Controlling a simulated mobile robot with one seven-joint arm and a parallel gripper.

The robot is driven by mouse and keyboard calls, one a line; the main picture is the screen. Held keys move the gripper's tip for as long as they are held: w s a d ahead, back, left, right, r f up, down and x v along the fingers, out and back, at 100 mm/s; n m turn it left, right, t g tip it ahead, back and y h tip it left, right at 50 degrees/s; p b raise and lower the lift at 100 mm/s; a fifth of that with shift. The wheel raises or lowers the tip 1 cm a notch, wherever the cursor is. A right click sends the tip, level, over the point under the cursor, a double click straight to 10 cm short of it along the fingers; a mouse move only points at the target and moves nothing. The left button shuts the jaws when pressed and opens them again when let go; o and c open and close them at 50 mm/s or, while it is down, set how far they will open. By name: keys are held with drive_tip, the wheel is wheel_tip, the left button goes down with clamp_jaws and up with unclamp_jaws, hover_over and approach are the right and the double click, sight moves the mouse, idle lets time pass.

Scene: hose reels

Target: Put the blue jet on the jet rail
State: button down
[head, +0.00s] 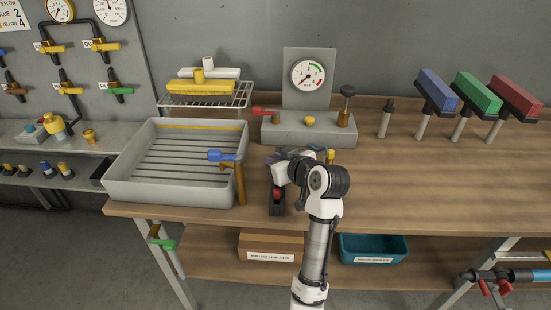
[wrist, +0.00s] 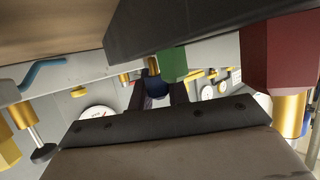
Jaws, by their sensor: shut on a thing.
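My gripper (wrist: 157,92) is shut on the blue jet (wrist: 156,87), which shows as a small dark blue shape between the fingers in the wrist view. In the head view my arm hides most of the gripper and the jet. A black block that looks like the jet rail (head: 277,211) lies on the bench beside my gripper. A red jet (head: 277,193) stands at its front end; it looms large in the wrist view (wrist: 283,50). A green jet (wrist: 173,65) shows close to the fingers. I cannot tell whether the blue jet touches the rail.
A grey sink (head: 120,180) with a blue-handled tap (head: 225,156) stands left of my gripper. A grey test stand (head: 290,130) with a gauge is behind it. Blue, green and red blocks (head: 478,93) stand on posts at right. The right front bench is clear.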

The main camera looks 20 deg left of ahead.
drive_tip(key=shift+f+b, duration=0.4)
drive_tip(key=shift+f, duration=0.15)
drive_tip(key=c, duration=1.3)
unclamp_jaws()
drive_tip(key=shift+c, duration=0.2)
drive_tip(key=v, duration=1.2)
drive_tip(key=shift+r+b, duration=0.45)
drive_tip(key=shift+r, duration=0.05)
drive_tip(key=shift+s, duration=0.1)
